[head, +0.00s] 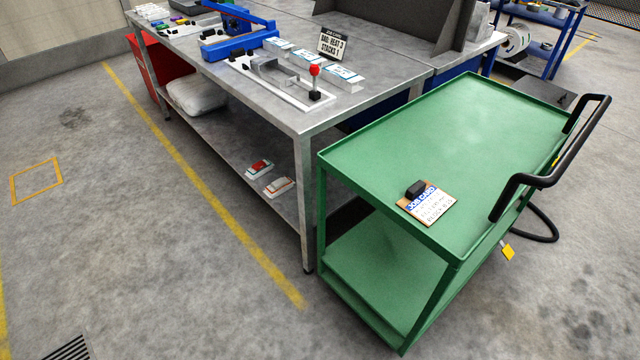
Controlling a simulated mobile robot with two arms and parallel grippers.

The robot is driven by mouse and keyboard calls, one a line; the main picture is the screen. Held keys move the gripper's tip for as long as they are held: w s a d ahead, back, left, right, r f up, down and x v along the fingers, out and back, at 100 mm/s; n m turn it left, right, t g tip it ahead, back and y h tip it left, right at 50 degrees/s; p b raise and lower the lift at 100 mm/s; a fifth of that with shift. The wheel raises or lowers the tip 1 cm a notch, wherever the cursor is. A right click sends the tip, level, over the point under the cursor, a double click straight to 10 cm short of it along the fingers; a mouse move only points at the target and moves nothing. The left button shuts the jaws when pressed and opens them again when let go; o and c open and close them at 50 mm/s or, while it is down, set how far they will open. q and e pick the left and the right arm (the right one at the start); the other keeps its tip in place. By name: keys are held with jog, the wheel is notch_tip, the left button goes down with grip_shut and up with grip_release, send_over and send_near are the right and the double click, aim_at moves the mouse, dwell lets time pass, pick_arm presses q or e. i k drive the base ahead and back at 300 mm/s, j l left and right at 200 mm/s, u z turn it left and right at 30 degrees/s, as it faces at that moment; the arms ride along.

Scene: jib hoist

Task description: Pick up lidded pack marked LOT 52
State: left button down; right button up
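No lot marking is readable in the head view, so I cannot tell which item is the LOT 52 pack. Several small clear or white packs with blue-edged labels stand in a row on the grey bench (180,62): one at the back (279,44), one in the middle (307,58) and one at the front right (342,74). Their print is too small to read. Neither of my grippers is in view.
A green cart (440,130) with a black handle (560,145) stands right of the bench and carries a job card (428,207). A red-knobbed lever device (315,85), a blue device (235,42) and a sign (332,45) stand on the bench. The floor at left is clear.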

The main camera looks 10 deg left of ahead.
aim_at(280, 186)
jog(key=i+j+z, duration=0.25)
jog(key=j+z, duration=0.25)
jog(key=i+j+z, duration=0.25)
jog(key=j, duration=0.15)
jog(key=j+z, duration=0.25)
jog(key=j, duration=0.1)
